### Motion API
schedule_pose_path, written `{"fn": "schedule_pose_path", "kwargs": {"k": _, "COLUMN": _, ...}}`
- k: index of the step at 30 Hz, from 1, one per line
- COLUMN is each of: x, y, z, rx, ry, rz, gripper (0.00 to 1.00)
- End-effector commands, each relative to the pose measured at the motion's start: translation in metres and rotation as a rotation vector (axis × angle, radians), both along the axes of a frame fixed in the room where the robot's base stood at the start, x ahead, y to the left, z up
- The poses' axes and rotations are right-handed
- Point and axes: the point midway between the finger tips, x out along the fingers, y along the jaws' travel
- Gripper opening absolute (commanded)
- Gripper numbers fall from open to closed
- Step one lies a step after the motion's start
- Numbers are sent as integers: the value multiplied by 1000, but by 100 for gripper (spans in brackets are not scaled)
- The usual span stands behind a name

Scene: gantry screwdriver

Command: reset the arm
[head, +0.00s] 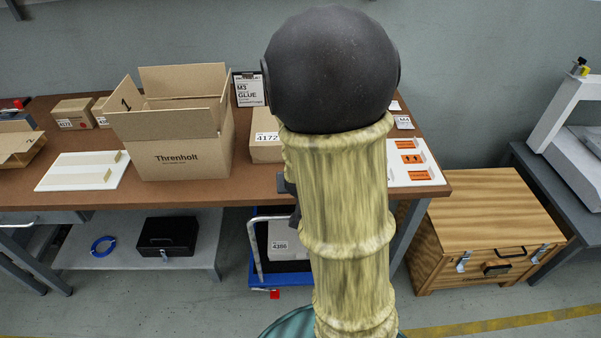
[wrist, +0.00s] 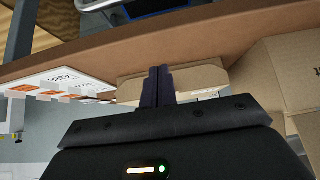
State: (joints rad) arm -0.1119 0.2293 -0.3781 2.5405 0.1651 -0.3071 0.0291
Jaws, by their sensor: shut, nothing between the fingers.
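My arm rises through the middle of the head view and hides part of the table behind it. My gripper shows in the wrist view (wrist: 158,86), its two dark fingers together with nothing between them. The fingers are in front of a small cardboard box (wrist: 190,78) near the table edge; I cannot tell how far apart they are. In the head view the gripper itself is mostly hidden behind the arm.
The brown table (head: 250,190) carries an open Threnholt carton (head: 185,158), a box labelled 4172 (head: 266,150), a white board (head: 60,180) and a white panel with orange labels (head: 425,160). A wooden crate (head: 460,220) stands at right. A blue trolley (head: 285,283) is below.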

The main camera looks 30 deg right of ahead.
Motion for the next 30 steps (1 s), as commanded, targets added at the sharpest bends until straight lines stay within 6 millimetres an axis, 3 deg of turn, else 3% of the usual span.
{"fn": "schedule_pose_path", "kwargs": {"k": 6, "x": -8, "y": 4, "z": -5, "rx": 2, "ry": 0, "rz": 1, "gripper": 0}}
{"fn": "schedule_pose_path", "kwargs": {"k": 22, "x": -9, "y": 6, "z": -4, "rx": 6, "ry": 5, "rz": 5, "gripper": 0}}
{"fn": "schedule_pose_path", "kwargs": {"k": 26, "x": -15, "y": 23, "z": -6, "rx": 38, "ry": 52, "rz": 56, "gripper": 0}}
{"fn": "schedule_pose_path", "kwargs": {"k": 30, "x": -33, "y": 58, "z": -8, "rx": 90, "ry": 165, "rz": 169, "gripper": 0}}
